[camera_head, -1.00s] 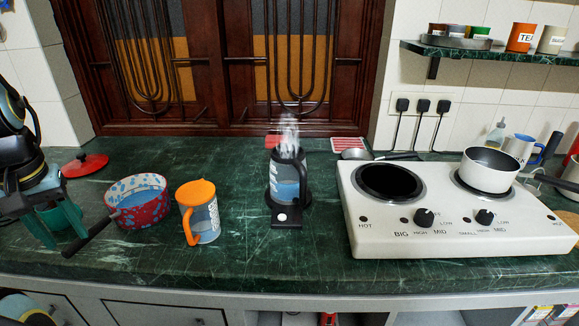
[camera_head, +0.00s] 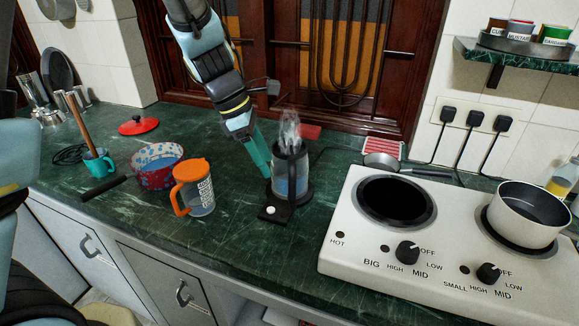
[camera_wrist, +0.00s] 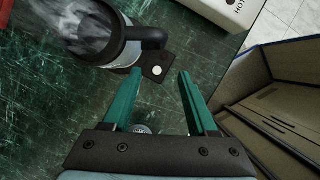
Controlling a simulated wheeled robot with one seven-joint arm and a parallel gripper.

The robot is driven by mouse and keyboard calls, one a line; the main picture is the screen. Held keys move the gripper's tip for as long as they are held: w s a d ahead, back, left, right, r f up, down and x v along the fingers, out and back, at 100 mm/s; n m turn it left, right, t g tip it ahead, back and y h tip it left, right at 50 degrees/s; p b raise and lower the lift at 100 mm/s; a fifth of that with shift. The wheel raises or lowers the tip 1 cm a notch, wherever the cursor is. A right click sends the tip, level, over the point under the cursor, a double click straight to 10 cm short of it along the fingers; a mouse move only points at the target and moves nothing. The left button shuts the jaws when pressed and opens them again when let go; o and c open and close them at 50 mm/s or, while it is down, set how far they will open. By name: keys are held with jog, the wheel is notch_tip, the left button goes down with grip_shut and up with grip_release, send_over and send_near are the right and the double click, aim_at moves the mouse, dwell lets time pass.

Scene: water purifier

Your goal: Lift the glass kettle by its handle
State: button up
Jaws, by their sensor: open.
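The glass kettle (camera_head: 282,183) stands upright on its black base (camera_head: 271,211) on the green counter, with blue-tinted water inside and steam rising. In the wrist view my gripper (camera_wrist: 160,85) is open and empty. There the kettle (camera_wrist: 100,30) lies beyond the fingertips at upper left, its handle (camera_wrist: 152,37) ahead of them. Whether a finger touches the kettle, I cannot tell.
An orange-lidded pitcher (camera_head: 200,193) and a red-blue pot (camera_head: 157,166) stand to the left. A white two-burner stove (camera_head: 352,250) with a white pan (camera_head: 525,214) is at right. The dark counter (camera_head: 145,215) is free at the front left.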

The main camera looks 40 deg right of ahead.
aim_at(292, 202)
jog(key=shift+s+d+r+x, duration=0.2)
jog(key=shift+d+x, duration=0.1)
jog(key=shift+x, duration=1.6)
jog(key=shift+s+d+r+x, duration=0.1)
jog(key=shift+s+d+x, duration=0.15)
jog(key=shift+x, duration=1.65)
jog(key=shift+s+d+r+x, duration=0.15)
jog(key=shift+d+x, duration=0.15)
jog(key=shift+x, duration=1.65)
jog(key=shift+n, duration=0.3)
jog(key=shift+c, duration=0.2)
grip_shut()
